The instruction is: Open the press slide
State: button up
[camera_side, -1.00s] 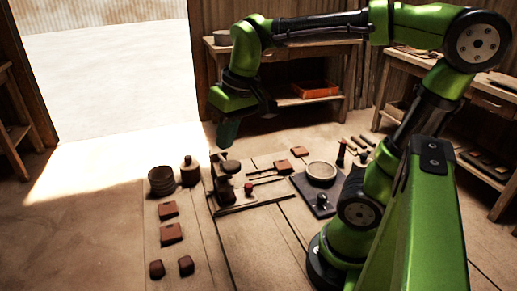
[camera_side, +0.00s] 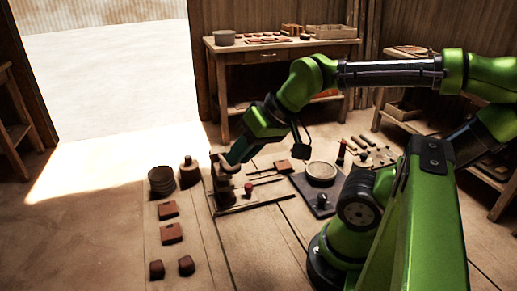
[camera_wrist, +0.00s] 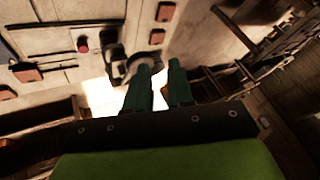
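The press (camera_side: 223,186) is a dark wooden frame low on the floor in the side view, with thin rails running to its right. A small reddish knob (camera_side: 248,188) stands by the rails; it also shows in the wrist view (camera_wrist: 83,44). My gripper (camera_side: 233,158) is tilted and overlaps the top of the press in the side view; whether it touches cannot be told. In the wrist view my gripper's two green fingers (camera_wrist: 160,68) are apart with nothing between them. The press head (camera_wrist: 115,62) lies just left of the fingers, partly hidden by them.
Dark round pots (camera_side: 161,181) and brown tiles (camera_side: 171,234) lie left of and in front of the press. A pale round disc (camera_side: 321,172) rests on a dark slab to the right. Benches (camera_side: 280,50) stand along the back. The floor at front left is clear.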

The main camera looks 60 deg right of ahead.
jog(key=o, duration=0.5)
jog(key=shift+m+g+h, duration=0.3)
jog(key=shift+m+g, duration=0.3)
jog(key=shift+m, duration=0.3)
jog(key=d, duration=0.1)
jog(key=w+d+f, duration=0.1)
jog(key=w+d, duration=0.1)
jog(key=shift+w+d+f, duration=0.15)
jog(key=shift+d+f, duration=0.1)
jog(key=shift+d, duration=0.1)
jog(key=w+d+f+m+g, duration=0.2)
jog(key=w+d+m, duration=0.1)
jog(key=d, duration=0.5)
jog(key=shift+m+g, duration=0.3)
jog(key=shift+m, duration=0.3)
jog(key=d+f+m+g+y, duration=0.25)
jog(key=d+m, duration=0.25)
jog(key=d, duration=0.4)
jog(key=m, duration=0.3)
send_near(249, 184)
jog(key=shift+g+y, duration=0.35)
jog(key=x, duration=0.8)
jog(key=shift+w+f, duration=0.3)
jog(key=shift+f, duration=0.05)
jog(key=shift+c, duration=0.4)
grip_shut()
jog(key=shift+d, duration=0.15)
